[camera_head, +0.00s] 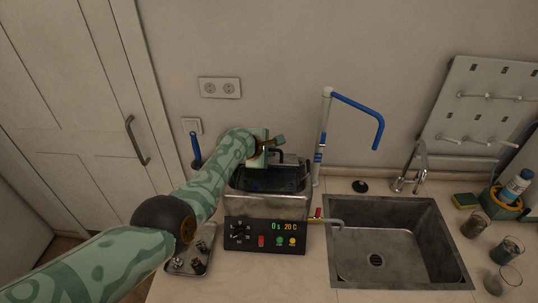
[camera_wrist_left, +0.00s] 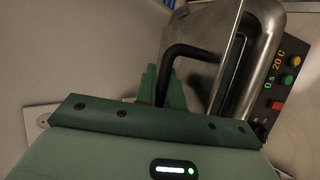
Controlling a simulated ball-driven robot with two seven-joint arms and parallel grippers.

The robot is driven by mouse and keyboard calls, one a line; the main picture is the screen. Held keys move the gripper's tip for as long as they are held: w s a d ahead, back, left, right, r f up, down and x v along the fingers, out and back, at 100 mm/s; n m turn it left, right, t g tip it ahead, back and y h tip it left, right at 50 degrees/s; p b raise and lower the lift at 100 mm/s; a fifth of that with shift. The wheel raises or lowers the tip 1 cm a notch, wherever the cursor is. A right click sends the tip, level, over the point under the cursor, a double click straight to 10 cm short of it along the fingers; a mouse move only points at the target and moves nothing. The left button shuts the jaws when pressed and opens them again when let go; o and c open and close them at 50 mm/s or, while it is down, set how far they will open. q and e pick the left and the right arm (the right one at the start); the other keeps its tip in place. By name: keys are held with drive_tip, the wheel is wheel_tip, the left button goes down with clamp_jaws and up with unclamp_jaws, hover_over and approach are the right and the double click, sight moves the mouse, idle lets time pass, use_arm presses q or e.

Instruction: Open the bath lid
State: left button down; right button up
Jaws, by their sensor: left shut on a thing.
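The metal bath (camera_head: 265,207) stands on the counter left of the sink, with a black control panel (camera_head: 264,236) reading "0 s 20 C". Its dark interior (camera_head: 268,180) shows from above. The lid, a steel plate in the left wrist view (camera_wrist_left: 212,42), appears raised off the rim, with a dark gap between them; its exact angle is hard to tell. My left gripper (camera_head: 270,147) is behind and above the bath, shut on the lid's black handle (camera_wrist_left: 187,50). The fingers partly hide the grip point. My right gripper is not in view.
A white post with a blue arm (camera_head: 357,107) stands close behind the bath's right side. A tray of small metal parts (camera_head: 190,255) lies at left front. Several beakers (camera_head: 474,225) stand at far right.

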use_arm(q)
drive_tip(key=shift+w+r, duration=0.25)
drive_tip(key=shift+w, duration=0.05)
idle(0.5)
drive_tip(key=c, duration=1.8)
unclamp_jaws()
drive_tip(key=shift+w, duration=0.1)
drive_tip(key=shift+r, duration=0.1)
